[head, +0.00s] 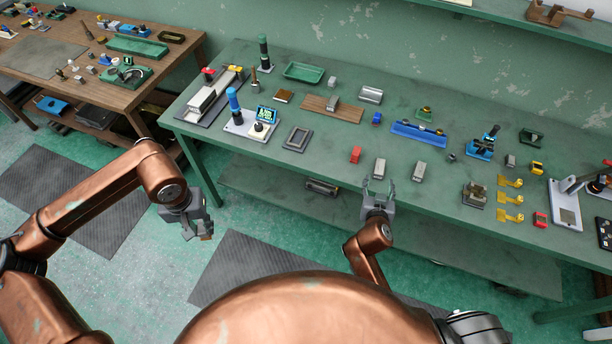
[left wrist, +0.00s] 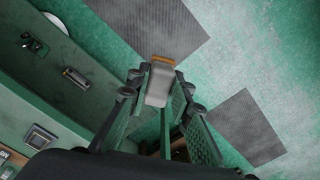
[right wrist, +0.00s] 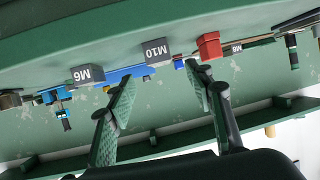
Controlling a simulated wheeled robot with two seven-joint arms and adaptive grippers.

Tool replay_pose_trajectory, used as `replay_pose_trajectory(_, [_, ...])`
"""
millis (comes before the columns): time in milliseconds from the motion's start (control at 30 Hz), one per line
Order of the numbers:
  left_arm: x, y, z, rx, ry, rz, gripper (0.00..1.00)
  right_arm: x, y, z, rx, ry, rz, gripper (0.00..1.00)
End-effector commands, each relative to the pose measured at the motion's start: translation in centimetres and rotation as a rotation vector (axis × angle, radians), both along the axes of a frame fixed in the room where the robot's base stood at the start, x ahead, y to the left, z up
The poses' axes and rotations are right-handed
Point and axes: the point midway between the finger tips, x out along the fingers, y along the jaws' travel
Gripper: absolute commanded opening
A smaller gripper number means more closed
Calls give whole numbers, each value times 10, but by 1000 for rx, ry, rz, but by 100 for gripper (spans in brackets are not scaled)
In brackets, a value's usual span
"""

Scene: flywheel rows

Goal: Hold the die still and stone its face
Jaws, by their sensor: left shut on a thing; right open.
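My left gripper (head: 198,228) is off the bench's front edge, above the floor. In the left wrist view it is shut on a pale grey block with an orange-brown end (left wrist: 160,88). My right gripper (head: 377,192) is open and empty at the bench's front edge. Just beyond it stands a grey block (head: 379,169), marked M10 in the right wrist view (right wrist: 156,51). A similar block (head: 419,172), marked M6 (right wrist: 88,74), stands to its right. I cannot tell which thing is the die.
A red block (head: 355,155) is left of the M10 block. Another grey block (head: 332,103) sits on a wooden board (head: 347,113). A blue rack (head: 419,134) lies behind. Yellow parts (head: 510,199) lie to the right. The bench between the grey frame and red block is clear.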

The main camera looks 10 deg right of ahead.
Motion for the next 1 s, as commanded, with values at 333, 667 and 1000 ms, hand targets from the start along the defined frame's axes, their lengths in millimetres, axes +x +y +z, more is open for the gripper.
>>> replay_pose_trajectory(333, [0,0,-5,0,1,0,0,55,-25,-24,-3,0,1,48])
replay_pose_trajectory(667, [0,0,-7,0,2,0,0,77,-34,-36,0,2,1,48])
replay_pose_trajectory(1000, [0,0,-7,0,2,0,0,77,-35,-36,1,2,1,43])
